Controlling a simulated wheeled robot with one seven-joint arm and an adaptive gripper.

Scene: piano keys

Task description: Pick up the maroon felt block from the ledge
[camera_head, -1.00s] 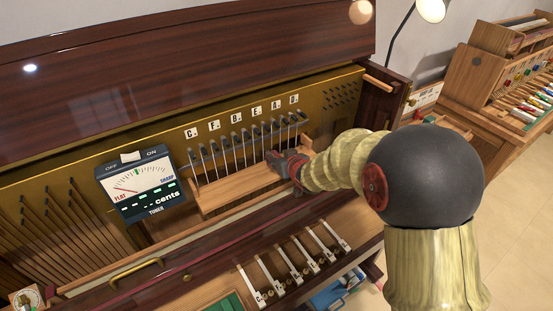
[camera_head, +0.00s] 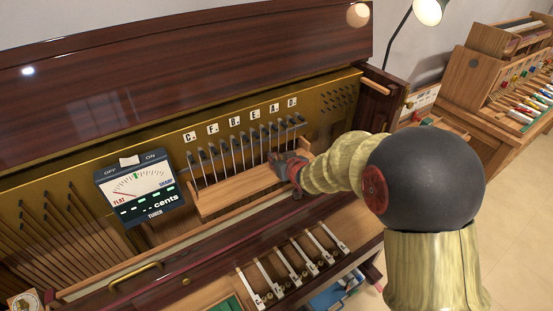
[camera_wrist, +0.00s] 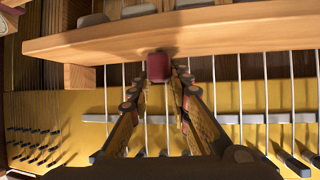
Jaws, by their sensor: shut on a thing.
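The maroon felt block (camera_wrist: 157,67) shows in the wrist view at the edge of the wooden ledge (camera_wrist: 225,30). My gripper (camera_wrist: 158,78) has one finger on each side of the block and is shut on it. In the head view my gripper (camera_head: 277,161) is at the right end of the ledge (camera_head: 235,190), close to the strings. The block is hidden or too small to make out in the head view. I cannot tell whether the block still touches the ledge.
Thin strings and dark-headed pins (camera_head: 240,142) stand behind the ledge, close to my gripper. A tuner (camera_head: 138,185) is left of the ledge. White key levers (camera_head: 292,262) lie in front and below. A lamp (camera_head: 428,12) stands at the back right.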

